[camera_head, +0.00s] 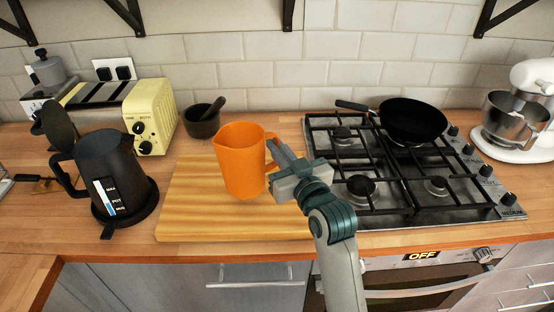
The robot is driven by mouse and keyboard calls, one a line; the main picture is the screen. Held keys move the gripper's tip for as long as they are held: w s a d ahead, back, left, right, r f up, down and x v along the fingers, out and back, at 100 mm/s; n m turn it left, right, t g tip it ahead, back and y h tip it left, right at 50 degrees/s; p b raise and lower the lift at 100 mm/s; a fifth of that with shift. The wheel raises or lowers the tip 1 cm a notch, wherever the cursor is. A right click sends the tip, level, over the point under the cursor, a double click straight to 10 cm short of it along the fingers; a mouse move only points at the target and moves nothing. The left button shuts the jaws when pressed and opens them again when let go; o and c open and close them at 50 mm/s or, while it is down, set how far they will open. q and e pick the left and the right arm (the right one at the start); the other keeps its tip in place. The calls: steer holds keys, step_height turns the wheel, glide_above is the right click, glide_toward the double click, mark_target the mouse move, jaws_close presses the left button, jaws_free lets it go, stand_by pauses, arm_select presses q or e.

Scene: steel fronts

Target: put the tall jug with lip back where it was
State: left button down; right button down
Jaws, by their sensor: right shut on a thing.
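The tall jug with lip is orange (243,163) and stands upright over the wooden cutting board (190,215); I cannot tell whether its base touches the board. Its handle is on the right side. My right gripper (279,160) reaches in from the lower right and is shut on the jug's handle. The fingers hide part of the handle. My left gripper is not in view.
A black kettle (104,165) stands left of the board, with a yellow toaster (150,110) behind it. A dark mortar with pestle (202,124) is behind the board. The gas hob (440,207) with a black pan (412,120) lies to the right.

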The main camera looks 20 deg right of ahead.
steer(key=shift+f, duration=1.9)
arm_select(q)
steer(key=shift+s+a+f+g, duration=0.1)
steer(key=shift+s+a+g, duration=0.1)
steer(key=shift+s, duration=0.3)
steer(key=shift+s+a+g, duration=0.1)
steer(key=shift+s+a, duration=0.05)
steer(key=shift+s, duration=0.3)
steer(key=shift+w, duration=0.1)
arm_select(e)
steer(key=shift+f, duration=0.15)
steer(key=c, duration=2)
jaws_free()
steer(key=shift+c, duration=0.2)
steer(key=shift+o, duration=0.5)
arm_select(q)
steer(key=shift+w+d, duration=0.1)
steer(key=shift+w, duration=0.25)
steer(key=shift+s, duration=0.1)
